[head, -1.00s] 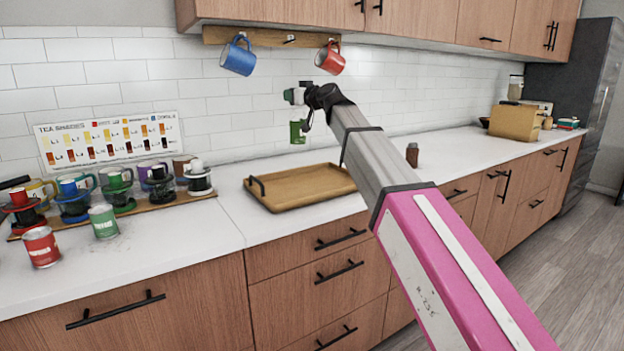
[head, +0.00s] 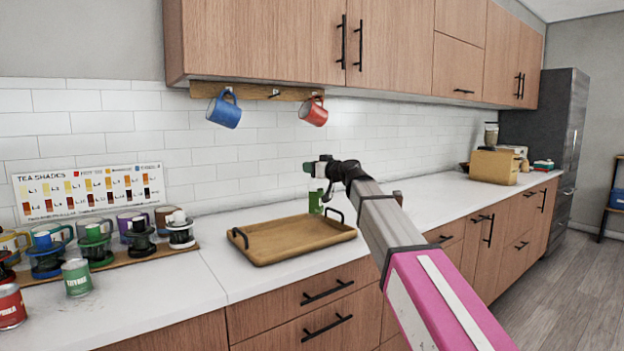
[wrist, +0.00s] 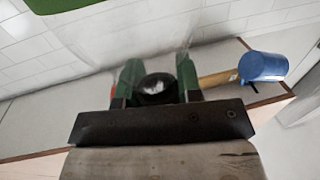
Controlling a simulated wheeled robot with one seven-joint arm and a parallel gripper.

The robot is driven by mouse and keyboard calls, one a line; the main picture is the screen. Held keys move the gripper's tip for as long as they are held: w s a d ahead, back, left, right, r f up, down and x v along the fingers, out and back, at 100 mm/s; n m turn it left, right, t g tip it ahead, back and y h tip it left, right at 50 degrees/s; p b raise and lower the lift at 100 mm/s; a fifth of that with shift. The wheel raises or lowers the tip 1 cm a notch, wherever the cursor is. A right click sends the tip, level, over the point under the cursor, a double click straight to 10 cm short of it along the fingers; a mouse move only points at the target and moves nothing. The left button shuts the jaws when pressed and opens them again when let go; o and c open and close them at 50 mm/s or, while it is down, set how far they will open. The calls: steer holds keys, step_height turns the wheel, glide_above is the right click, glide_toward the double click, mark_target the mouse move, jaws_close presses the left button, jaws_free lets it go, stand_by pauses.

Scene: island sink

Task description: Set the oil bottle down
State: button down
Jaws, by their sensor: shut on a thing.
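In the wrist view, my gripper's green fingers (wrist: 158,80) flank a dark round top with a pale highlight, the bottle's upper end (wrist: 157,88). The rest of the bottle is hidden there.
A blue mug (head: 224,109) and a red mug (head: 313,111) hang from a wall rack above. Cups and cans (head: 76,277) stand at the left. A small brown jar (head: 398,197) is partly behind my arm. White counter (head: 190,297) is clear in front.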

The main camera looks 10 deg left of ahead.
steer(key=shift+f, duration=1.95)
steer(key=c, duration=0.8)
jaws_free()
steer(key=v, duration=1.2)
